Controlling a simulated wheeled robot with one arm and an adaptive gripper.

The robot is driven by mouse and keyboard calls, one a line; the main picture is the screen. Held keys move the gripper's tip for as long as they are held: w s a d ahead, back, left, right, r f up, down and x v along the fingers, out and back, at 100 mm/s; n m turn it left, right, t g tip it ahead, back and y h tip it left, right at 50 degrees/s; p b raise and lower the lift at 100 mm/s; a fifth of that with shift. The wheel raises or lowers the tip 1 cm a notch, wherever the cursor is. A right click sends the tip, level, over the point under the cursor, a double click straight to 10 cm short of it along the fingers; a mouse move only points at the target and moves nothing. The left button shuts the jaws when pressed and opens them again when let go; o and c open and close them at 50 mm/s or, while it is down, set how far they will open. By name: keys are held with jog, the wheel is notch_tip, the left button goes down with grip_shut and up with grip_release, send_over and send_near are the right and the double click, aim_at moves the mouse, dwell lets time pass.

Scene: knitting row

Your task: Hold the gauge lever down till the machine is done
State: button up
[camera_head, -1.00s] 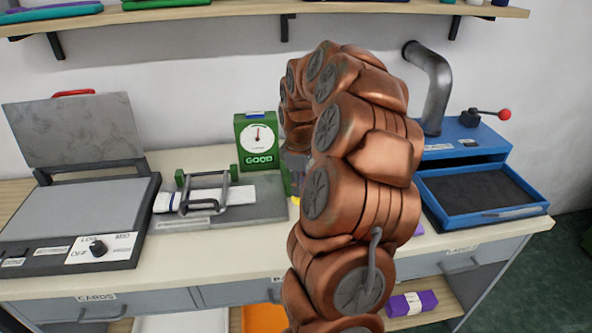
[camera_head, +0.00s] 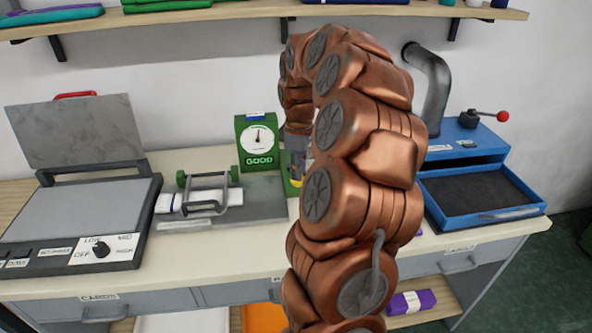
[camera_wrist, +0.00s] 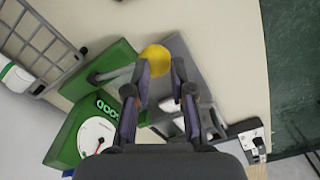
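The green gauge (camera_head: 257,138) stands at the back of the bench, its dial needle pointing about straight up and GOOD lit below; it also shows at the lower left of the wrist view (camera_wrist: 85,135). Its lever (camera_wrist: 110,72) ends in a yellow knob (camera_wrist: 155,58). My gripper (camera_wrist: 160,72) is open, with its two fingers apart. The knob shows between and just beyond the fingertips, partly covered by the left one; I cannot tell whether they touch. In the head view the yellow knob (camera_head: 297,182) shows just below my gripper, and my arm hides the gauge's right side.
A grey plate left of the gauge carries a clamp frame (camera_head: 207,180) over a white roll (camera_head: 172,202). A hot press (camera_head: 75,215) with its lid up stands at left. A blue machine (camera_head: 470,150) with an open tray and red-knobbed handle stands at right.

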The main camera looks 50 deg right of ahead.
jog(key=shift+r+p, duration=1)
jog(key=shift+r, duration=2.35)
jog(key=shift+w+a+r, duration=0.1)
jog(key=shift+a, duration=0.2)
jog(key=s+a, duration=0.3)
jog(key=a, duration=0.7)
jog(key=s+a, duration=0.3)
jog(key=a, duration=0.8)
jog(key=s+a+f+m+g, duration=0.1)
jog(key=s+a+f+m, duration=0.1)
jog(key=s+a, duration=0.3)
jog(key=s+a+f+m, duration=0.2)
jog(key=s+a, duration=0.3)
jog(key=s, duration=0.7)
jog(key=shift+s+a+f+m+g, duration=0.15)
jog(key=shift+f+m+g, duration=0.2)
jog(key=shift+f, duration=0.2)
